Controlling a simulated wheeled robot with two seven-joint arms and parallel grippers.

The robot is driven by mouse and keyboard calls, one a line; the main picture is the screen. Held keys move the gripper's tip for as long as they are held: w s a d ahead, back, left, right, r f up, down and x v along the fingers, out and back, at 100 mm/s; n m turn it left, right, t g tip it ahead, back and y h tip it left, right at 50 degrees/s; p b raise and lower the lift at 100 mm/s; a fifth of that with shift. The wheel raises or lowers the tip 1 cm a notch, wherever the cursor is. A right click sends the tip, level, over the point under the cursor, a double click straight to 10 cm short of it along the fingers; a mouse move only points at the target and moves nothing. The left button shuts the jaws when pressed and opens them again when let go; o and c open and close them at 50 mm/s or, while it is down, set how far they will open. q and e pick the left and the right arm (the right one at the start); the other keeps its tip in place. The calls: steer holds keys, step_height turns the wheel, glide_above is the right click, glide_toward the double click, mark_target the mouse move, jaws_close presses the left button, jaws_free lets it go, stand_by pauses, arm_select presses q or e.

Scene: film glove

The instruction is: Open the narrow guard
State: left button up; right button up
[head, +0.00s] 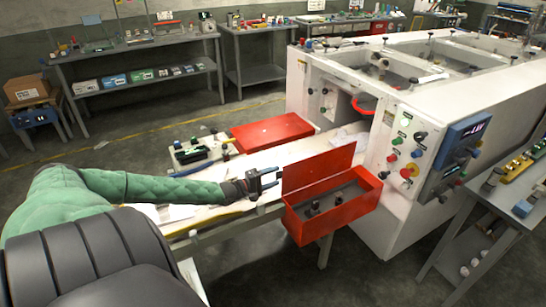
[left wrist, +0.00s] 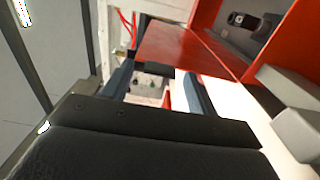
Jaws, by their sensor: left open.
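Two red guards show in the head view. The nearer one (head: 334,211) is a box with its red lid (head: 318,170) standing up, so its inside with dark fittings shows. The farther one (head: 272,131) lies flat and closed. I cannot tell for sure which is the narrow guard. My left gripper (head: 276,178) is open and empty, just left of the raised lid's edge, with a small gap seeming to remain. In the left wrist view its two fingers (left wrist: 157,85) stand apart, with a red panel (left wrist: 185,48) just beyond them. My right gripper is not in view.
A white machine with a control panel (head: 410,150) stands right of the guards. A small box with buttons (head: 196,150) sits left of the far guard. A bench (head: 490,210) stands at the right, shelving (head: 145,80) at the back. The floor behind the guards is clear.

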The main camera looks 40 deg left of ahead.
arm_select(q)
steer(key=v, duration=0.7)
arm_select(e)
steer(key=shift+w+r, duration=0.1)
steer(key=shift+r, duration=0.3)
arm_select(q)
steer(key=shift+s, duration=0.15)
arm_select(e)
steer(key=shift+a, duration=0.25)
